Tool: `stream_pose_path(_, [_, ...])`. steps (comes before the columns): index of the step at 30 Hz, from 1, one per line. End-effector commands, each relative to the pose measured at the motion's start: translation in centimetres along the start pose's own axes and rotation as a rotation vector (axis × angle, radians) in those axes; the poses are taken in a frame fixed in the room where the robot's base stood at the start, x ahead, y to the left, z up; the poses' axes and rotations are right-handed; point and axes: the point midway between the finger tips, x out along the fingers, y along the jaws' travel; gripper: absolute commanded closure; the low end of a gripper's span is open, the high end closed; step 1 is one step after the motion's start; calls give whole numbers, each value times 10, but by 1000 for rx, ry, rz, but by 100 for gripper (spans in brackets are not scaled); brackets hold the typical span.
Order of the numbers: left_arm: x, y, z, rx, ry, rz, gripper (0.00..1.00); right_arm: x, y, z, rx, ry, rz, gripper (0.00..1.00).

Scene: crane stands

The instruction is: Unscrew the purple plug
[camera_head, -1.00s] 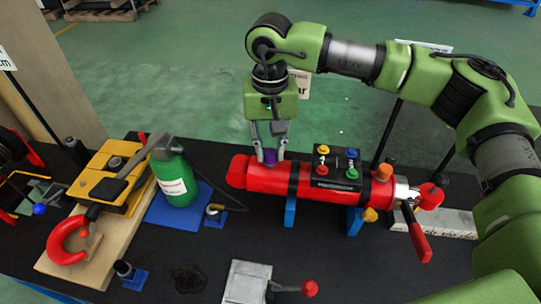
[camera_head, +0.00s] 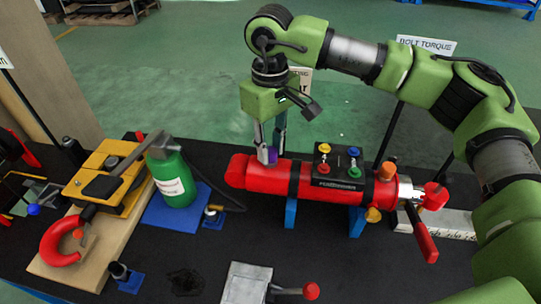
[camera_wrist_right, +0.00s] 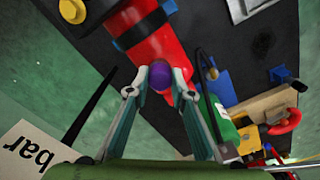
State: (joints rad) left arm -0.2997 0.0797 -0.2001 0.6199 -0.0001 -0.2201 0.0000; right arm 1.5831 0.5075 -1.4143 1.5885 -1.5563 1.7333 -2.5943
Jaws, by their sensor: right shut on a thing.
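The purple plug (camera_head: 272,155) sits on top of the red cylinder (camera_head: 262,177), near its left end. My right gripper (camera_head: 269,157) comes down from above with its fingers on both sides of the plug, shut on it. In the right wrist view the plug (camera_wrist_right: 160,75) shows as a purple disc between the fingertips (camera_wrist_right: 160,92), against the red cylinder (camera_wrist_right: 150,50). In the head view the fingers hide part of the plug. I cannot tell whether its thread is still in the cylinder. My left gripper is not in view.
The cylinder rests on blue supports (camera_head: 290,212) on a black table (camera_head: 200,270). A black block with coloured knobs (camera_head: 339,167) stands on it, right of the gripper. A green bottle (camera_head: 175,178) with a hose stands to the left. A grey block with a red-knobbed lever (camera_head: 247,282) is in front.

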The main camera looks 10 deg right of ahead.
Motion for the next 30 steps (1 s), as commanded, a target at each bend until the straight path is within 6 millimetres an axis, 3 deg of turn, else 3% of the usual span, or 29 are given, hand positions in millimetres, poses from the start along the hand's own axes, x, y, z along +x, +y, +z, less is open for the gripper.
stream_pose_path(6, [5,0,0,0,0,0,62,-3,1,-2,-186,9,3,100])
stream_pose_path(13, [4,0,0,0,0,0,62,-4,1,-2,-197,9,3,100])
stream_pose_path(14, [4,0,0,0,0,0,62,-4,1,-2,-197,9,3,76])
stream_pose_path(16, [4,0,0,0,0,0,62,-4,1,-2,-196,9,3,59])
stream_pose_path(30, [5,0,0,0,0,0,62,-1,0,0,-197,1,1,65])
